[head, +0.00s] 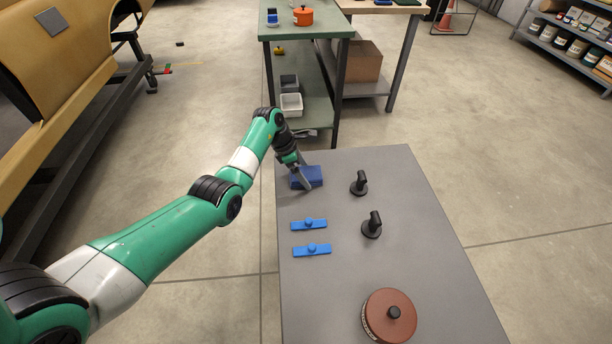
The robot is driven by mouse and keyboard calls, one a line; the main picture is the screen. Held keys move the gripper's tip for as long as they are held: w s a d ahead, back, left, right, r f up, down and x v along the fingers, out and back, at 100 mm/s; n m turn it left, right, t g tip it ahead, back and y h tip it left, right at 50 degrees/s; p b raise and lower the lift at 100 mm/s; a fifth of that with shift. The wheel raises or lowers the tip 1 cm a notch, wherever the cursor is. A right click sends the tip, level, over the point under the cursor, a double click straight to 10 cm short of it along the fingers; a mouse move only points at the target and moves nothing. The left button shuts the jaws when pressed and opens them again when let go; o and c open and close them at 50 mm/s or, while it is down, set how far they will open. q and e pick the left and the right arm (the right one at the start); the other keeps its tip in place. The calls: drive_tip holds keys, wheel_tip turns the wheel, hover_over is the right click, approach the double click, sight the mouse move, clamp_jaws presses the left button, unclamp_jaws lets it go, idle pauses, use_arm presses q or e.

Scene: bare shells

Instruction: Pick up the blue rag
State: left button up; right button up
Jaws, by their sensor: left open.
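The blue rag (313,174) looks like a folded dark blue block lying flat near the far left corner of the grey table (420,270). My left gripper (301,187) reaches down at the rag's left side, with its fingers apart. One finger covers part of the rag, and I cannot tell whether the fingers touch it. My right gripper does not show.
Two blue bars with knobs (309,224) lie nearer on the table. Two black-handled tools (360,184) stand right of the rag. A round red-brown disc (390,316) sits at the near end. A green workbench (300,28) stands beyond.

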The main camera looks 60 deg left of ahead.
sight(310, 173)
use_arm(q)
drive_tip(key=c, duration=1.2)
drive_tip(key=shift+o, duration=0.2)
drive_tip(key=shift+r, duration=0.1)
wheel_tip(310, 173, up, 4)
drive_tip(key=p, duration=0.3)
drive_tip(key=s+d+r+p, duration=0.5)
drive_tip(key=s+r+p, duration=0.4)
drive_tip(key=s+p, duration=0.3)
drive_tip(key=shift+s+r+p, duration=0.15)
drive_tip(key=shift+s+p, duration=0.25)
drive_tip(key=shift+s, duration=0.15)
